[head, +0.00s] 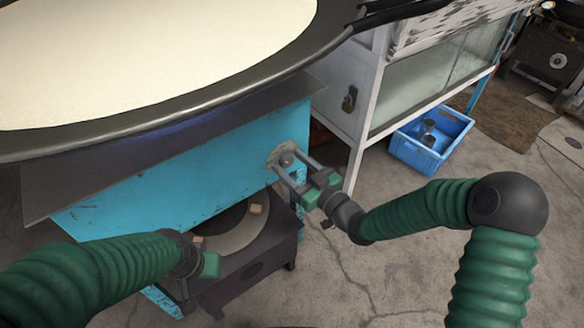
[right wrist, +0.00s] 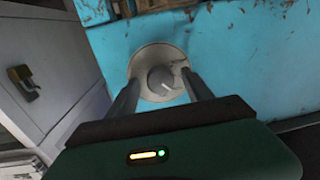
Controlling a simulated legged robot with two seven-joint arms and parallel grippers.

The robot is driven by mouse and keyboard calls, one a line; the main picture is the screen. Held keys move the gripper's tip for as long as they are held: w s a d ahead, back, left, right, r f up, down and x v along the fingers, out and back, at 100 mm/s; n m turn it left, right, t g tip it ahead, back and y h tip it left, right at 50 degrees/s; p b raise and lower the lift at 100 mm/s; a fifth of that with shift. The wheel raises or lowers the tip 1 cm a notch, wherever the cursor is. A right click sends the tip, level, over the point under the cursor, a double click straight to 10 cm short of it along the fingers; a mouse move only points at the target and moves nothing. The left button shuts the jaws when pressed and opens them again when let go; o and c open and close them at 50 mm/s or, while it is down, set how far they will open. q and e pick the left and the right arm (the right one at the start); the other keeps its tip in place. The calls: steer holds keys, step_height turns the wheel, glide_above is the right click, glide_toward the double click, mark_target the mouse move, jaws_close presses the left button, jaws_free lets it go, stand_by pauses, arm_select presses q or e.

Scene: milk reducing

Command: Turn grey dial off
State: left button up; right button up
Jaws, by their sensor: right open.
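The grey dial (head: 286,159) sits on a round grey plate on the blue stove front, below the large black pan. It also shows in the right wrist view (right wrist: 161,80), with a light pointer mark on its knob. My right gripper (head: 281,166) is open, its two fingers reaching toward the dial. In the right wrist view the fingers (right wrist: 160,85) stand on either side of the dial; I cannot tell whether they touch it. My left gripper (head: 198,268) is low at the left, near the black stand; its fingers are mostly hidden.
A wide black pan (head: 170,118) of pale milk overhangs the blue stove (head: 200,165). A black burner stand (head: 262,262) is below. A white cabinet (head: 345,95) stands close to the right, with a blue crate (head: 432,140) beyond.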

jaws_close()
steer(key=shift+r+m+p, duration=0.15)
steer(key=shift+m+p, duration=1.45)
steer(key=shift+p, duration=0.35)
steer(key=shift+m+p, duration=0.95)
steer(key=shift+m, duration=0.25)
steer(key=shift+f+m+p, duration=0.2)
steer(key=shift+m+p, duration=0.6)
steer(key=shift+m, duration=0.4)
steer(key=shift+t, duration=0.3)
steer(key=shift+d, duration=0.1)
jaws_free()
